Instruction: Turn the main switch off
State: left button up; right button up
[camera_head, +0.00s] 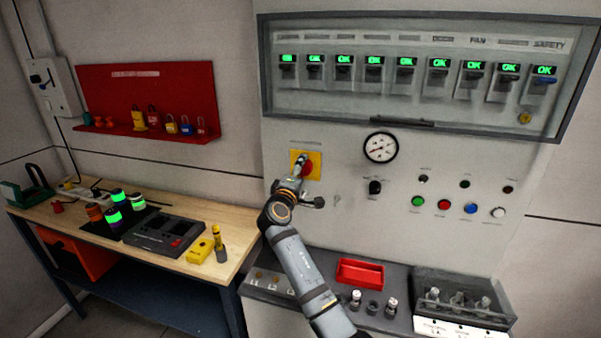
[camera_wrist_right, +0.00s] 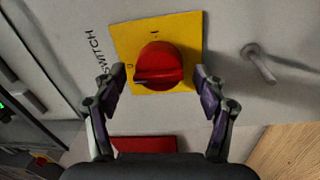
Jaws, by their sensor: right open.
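The main switch is a red rotary knob (camera_wrist_right: 160,66) on a yellow plate (camera_wrist_right: 190,30), which also shows on the cabinet front in the head view (camera_head: 315,160). In the right wrist view the knob's ridge lies roughly level, its dark end toward the left edge. A mark like a 0 is near that end and an I-like mark is above the knob. My right gripper (camera_wrist_right: 160,82) is open, with a finger on each side of the knob; I cannot tell whether they touch it. In the head view it covers part of the knob. My left gripper is out of view.
A metal lever handle (camera_head: 318,202) sticks out just below the plate, near my right wrist. A gauge (camera_head: 381,148) and a black selector (camera_head: 375,187) are to the right. A red tray (camera_head: 360,273) is on the ledge below. A wooden bench (camera_head: 230,244) stands left.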

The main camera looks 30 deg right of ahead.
jog(key=v, duration=0.7)
jog(key=shift+a, duration=0.15)
jog(key=shift+f, duration=0.1)
jog(key=shift+s, duration=0.1)
